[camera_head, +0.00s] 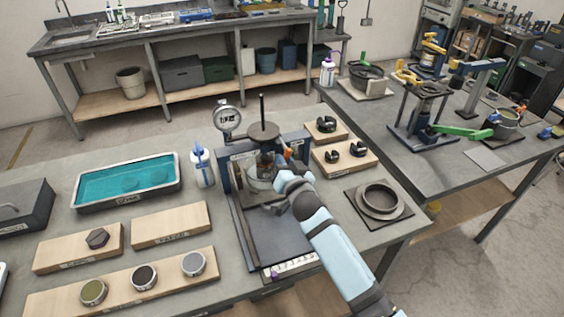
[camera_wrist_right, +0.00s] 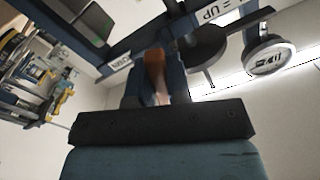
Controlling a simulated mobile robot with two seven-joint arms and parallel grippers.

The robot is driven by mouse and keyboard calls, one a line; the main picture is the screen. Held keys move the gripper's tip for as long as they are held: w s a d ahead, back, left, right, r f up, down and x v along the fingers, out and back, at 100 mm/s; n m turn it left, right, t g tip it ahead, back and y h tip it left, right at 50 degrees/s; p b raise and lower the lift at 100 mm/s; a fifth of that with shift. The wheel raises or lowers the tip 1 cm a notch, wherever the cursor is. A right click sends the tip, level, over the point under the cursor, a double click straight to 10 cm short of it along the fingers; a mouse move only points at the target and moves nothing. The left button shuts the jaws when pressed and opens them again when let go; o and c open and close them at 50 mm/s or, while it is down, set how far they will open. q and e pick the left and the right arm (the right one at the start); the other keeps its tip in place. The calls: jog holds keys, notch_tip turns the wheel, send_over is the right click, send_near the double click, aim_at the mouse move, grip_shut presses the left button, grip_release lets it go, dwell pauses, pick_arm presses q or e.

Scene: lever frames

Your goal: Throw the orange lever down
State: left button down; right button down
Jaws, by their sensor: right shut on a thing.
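The orange lever (camera_head: 288,152) is at the right side of the blue press frame (camera_head: 225,178), mostly hidden by my arm in the head view. In the right wrist view the orange lever (camera_wrist_right: 154,65) stands between the two fingers. My right gripper (camera_head: 283,174) comes in from the lower right and is shut on the lever, also seen in the wrist view (camera_wrist_right: 157,88). A dial gauge (camera_head: 228,118) and a dark round plate (camera_head: 264,131) on a rod are at the top of the press. My left gripper is not in view.
A teal liquid tray (camera_head: 128,205) and a bottle (camera_head: 203,166) stand left of the press. Wooden boards (camera_head: 172,224) with round parts lie at the front left. A ring (camera_head: 382,197) on a dark pad lies to the right.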

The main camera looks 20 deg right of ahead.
jog(key=shift+d+f+n+p, duration=0.1)
jog(key=shift+d+n+p, duration=0.15)
jog(key=shift+n, duration=0.85)
jog(key=shift+d+n+p, duration=0.1)
jog(key=shift+d+n, duration=0.25)
jog(key=shift+n, duration=0.75)
jog(key=c, duration=1.1)
grip_release()
jog(key=s, duration=0.4)
jog(key=s+b, duration=0.1)
jog(key=s, duration=0.8)
jog(key=shift+s+d, duration=0.3)
jog(key=shift+s, duration=0.1)
